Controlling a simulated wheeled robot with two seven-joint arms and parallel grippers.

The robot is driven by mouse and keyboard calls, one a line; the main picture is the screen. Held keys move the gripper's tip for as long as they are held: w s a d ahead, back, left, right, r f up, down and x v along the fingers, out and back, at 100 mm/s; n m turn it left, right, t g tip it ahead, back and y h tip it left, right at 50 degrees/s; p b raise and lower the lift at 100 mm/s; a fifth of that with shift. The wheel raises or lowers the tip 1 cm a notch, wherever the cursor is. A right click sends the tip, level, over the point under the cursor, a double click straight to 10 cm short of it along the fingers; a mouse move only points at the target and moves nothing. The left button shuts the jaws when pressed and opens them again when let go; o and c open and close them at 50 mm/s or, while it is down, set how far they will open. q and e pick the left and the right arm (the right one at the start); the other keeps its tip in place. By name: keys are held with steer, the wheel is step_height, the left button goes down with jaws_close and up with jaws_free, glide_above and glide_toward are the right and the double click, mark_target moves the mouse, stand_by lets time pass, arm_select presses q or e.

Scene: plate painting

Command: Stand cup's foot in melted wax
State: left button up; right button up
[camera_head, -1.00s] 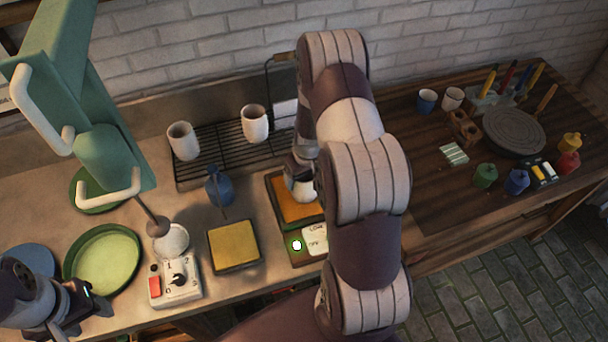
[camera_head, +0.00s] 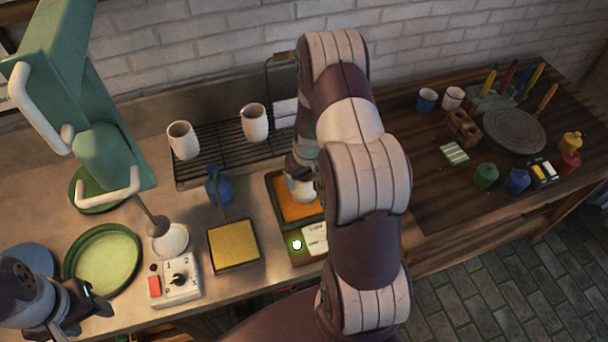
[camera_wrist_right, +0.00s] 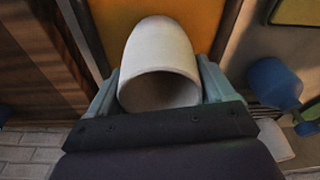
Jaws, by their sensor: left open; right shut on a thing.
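A white cup (camera_wrist_right: 160,62) is held between the fingers of my right gripper (camera_wrist_right: 160,90). In the right wrist view its mouth faces the camera and its foot points at the orange wax (camera_wrist_right: 190,12). In the head view the cup (camera_head: 301,189) is over the dark-rimmed pan of orange wax (camera_head: 296,212), partly hidden by my right arm. I cannot tell whether the foot touches the wax. My left gripper (camera_head: 88,300) is open and empty at the lower left, far from the wax.
Two white cups stand on the black rack (camera_head: 205,160). A control box (camera_head: 177,281) and green plate (camera_head: 103,262) are at left.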

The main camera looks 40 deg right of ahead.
steer(key=shift+r, duration=0.1)
steer(key=shift+r+p, duration=2)
steer(key=shift+r, duration=0.4)
step_height(320, 180, up, 4)
steer(key=p, duration=0.3)
